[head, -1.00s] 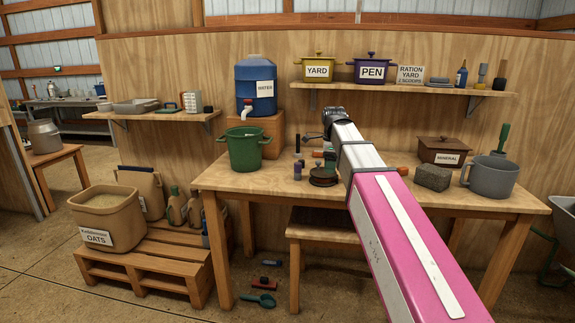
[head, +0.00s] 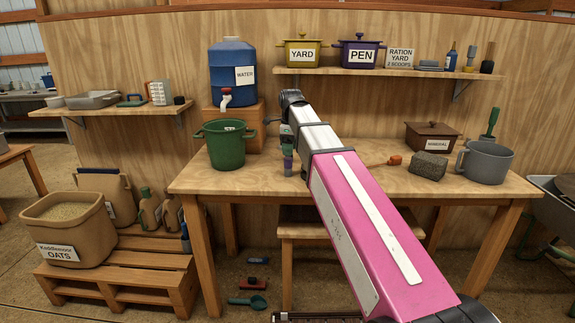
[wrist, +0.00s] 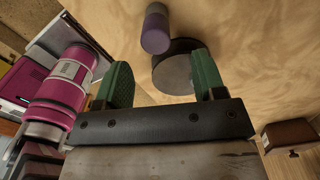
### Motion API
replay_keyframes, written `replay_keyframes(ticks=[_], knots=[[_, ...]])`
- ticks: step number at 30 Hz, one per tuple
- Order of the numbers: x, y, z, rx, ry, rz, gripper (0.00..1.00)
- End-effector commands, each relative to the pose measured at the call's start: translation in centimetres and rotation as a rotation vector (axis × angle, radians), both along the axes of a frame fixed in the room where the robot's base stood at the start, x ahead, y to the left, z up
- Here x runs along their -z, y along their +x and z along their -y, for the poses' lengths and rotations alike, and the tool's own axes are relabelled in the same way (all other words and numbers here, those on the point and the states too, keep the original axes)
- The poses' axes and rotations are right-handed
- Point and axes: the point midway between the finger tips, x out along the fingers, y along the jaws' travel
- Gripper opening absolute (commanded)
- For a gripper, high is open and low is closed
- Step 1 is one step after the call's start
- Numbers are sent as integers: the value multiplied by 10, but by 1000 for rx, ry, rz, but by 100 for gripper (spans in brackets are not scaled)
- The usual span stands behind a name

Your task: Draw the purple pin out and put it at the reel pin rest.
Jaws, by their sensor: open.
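The purple pin (wrist: 155,30) shows in the wrist view as a short purple cylinder with a grey end. It is just beyond my open green fingers, beside a dark round disc (wrist: 173,70) that may be the reel. Whether the pin sits in something is not clear. In the head view the purple piece (head: 288,166) shows on the table below my gripper (head: 287,142), and my arm hides the disc. My gripper (wrist: 163,80) is open with nothing between its fingers; the disc lies past the fingertips. I cannot pick out the reel pin rest.
On the wooden table (head: 245,183) are a green bucket (head: 223,147), a blue water jug (head: 232,68) on a box, an orange-ended tool (head: 394,160), a grey block (head: 429,167), a mineral box (head: 432,137) and a grey pot (head: 486,163). A shelf (head: 400,72) hangs above.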

Motion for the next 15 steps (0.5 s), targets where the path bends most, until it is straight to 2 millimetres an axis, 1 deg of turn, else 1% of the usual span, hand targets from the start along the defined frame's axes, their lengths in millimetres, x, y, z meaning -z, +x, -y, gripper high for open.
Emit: replay_keyframes(ticks=[7, 12, 15], knots=[[15, 0, -3, -1, 0, 0, 64], [37, -1, -10, -2, 0, -1, 64], [50, -1, -9, -1, -1, -1, 64]])
